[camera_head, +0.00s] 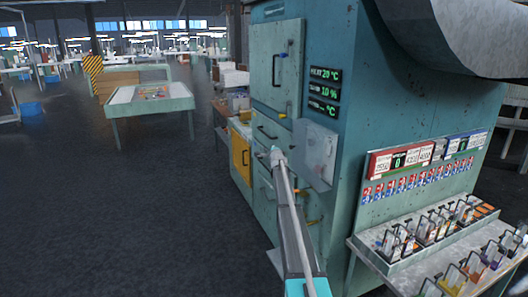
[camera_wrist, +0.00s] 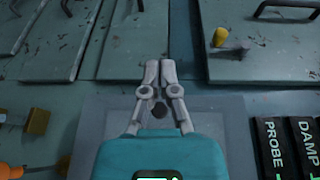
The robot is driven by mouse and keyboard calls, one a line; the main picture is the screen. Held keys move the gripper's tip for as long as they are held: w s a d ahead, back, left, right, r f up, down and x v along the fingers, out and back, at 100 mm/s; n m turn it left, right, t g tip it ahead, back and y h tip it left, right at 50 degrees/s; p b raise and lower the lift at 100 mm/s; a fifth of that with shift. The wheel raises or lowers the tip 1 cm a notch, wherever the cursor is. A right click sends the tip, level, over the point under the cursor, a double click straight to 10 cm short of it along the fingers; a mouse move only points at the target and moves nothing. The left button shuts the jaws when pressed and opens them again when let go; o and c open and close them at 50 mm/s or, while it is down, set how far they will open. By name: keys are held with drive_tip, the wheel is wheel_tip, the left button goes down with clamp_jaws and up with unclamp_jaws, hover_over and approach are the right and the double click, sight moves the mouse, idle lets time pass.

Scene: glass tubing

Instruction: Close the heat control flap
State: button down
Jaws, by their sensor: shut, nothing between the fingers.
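The teal oven-like cabinet (camera_head: 345,60) fills the centre of the head view. A grey plate or box (camera_head: 316,150) sits at the front's right edge, below the readouts. No flap is labelled, so I cannot tell which panel is the heat control flap. My gripper (camera_head: 276,157) is shut and empty in front of the cabinet, left of the grey plate. In the wrist view my gripper (camera_wrist: 161,68) points at panels with dark handles; I cannot tell whether it touches any.
Green readouts (camera_head: 323,90) show 20 °C and 10 %. A yellow knob (camera_wrist: 221,36) and an orange handle (camera_wrist: 12,171) stick out in the wrist view. A rack of small tools (camera_head: 440,230) stands at right. A yellow door (camera_head: 240,157) is at left, with open floor beyond.

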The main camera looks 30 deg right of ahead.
drive_tip(key=shift+w+a+r, duration=0.1)
drive_tip(key=shift+a, duration=1.35)
drive_tip(key=shift+w+a+r, duration=0.1)
drive_tip(key=shift+a, duration=1.35)
drive_tip(key=shift+a, duration=0.1)
drive_tip(key=s+a+f+n+g+y, duration=0.2)
drive_tip(key=s+a+f+n+g, duration=0.35)
drive_tip(key=s+a, duration=0.85)
drive_tip(key=s+a+f+n+g+y, duration=0.25)
drive_tip(key=s+a+f+n, duration=0.45)
drive_tip(key=s+a, duration=0.75)
drive_tip(key=s+a+f+n+g, duration=0.1)
drive_tip(key=s+a, duration=0.4)
drive_tip(key=s, duration=0.5)
drive_tip(key=s+a+f+n+g+y, duration=0.1)
drive_tip(key=s+a+n+g, duration=0.3)
drive_tip(key=s, duration=0.6)
drive_tip(key=s+a+f+n+g+y, duration=0.1)
drive_tip(key=s+a+n, duration=0.4)
drive_tip(key=s, duration=0.5)
wheel_tip(320, 180, down, 2)
drive_tip(key=shift+a+f+g, duration=0.1)
drive_tip(key=shift+a+g, duration=0.8)
drive_tip(key=shift+a, duration=0.25)
drive_tip(key=shift+s+y, duration=0.1)
drive_tip(key=shift+y, duration=0.15)
